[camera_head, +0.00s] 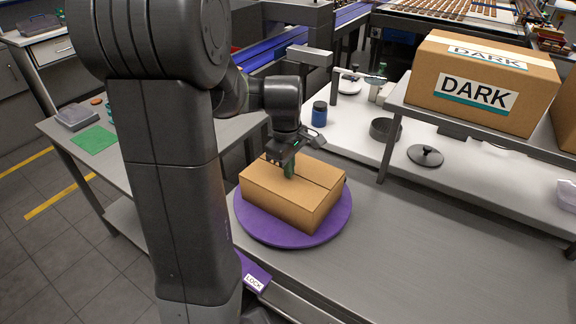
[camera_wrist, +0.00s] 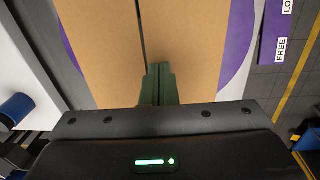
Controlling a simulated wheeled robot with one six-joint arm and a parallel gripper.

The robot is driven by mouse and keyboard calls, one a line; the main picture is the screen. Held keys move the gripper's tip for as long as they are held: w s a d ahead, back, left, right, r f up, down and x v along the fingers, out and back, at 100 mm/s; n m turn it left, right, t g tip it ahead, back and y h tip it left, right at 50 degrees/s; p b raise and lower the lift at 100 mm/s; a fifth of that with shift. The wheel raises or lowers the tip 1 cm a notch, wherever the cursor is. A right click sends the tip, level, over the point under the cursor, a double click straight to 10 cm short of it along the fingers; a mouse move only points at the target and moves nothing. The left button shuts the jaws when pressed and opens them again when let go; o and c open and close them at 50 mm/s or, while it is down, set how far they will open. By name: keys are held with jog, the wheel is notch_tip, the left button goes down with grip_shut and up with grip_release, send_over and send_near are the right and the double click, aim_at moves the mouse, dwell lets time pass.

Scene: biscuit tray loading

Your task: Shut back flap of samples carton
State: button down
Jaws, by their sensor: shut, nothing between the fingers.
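The brown samples carton (camera_head: 270,196) sits on a purple turntable (camera_head: 258,233). Its top looks flat, with two flaps meeting at a narrow dark seam. The back flap (camera_head: 318,171) lies down on the far side; in the wrist view it is the left panel (camera_wrist: 103,50). The front panel (camera_wrist: 190,45) lies level beside it. My gripper (camera_head: 289,174) is shut and empty, pointing down at the top. In the wrist view its green fingertips (camera_wrist: 158,70) are by the seam, mostly on the front-panel side. I cannot tell whether they touch the cardboard.
A purple LOCK/FREE plate (camera_head: 253,273) is at the bench's front edge. A blue jar (camera_head: 319,114), a dark round bowl (camera_head: 385,130) and a black lid (camera_head: 425,155) stand behind. A DARK carton (camera_head: 480,85) is on the raised shelf. The bench right of the turntable (camera_head: 420,250) is clear.

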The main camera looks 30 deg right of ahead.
aim_at(287, 179)
jog(key=shift+r+p, duration=0.35)
jog(key=shift+r, duration=0.6)
notch_tip(287, 179, up, 13)
jog(key=a, duration=0.1)
jog(key=shift+s, duration=0.2)
jog(key=f, duration=1)
jog(key=d+f+b, duration=0.1)
jog(key=f, duration=0.4)
jog(key=shift+w, duration=0.2)
jog(key=shift+r, duration=0.2)
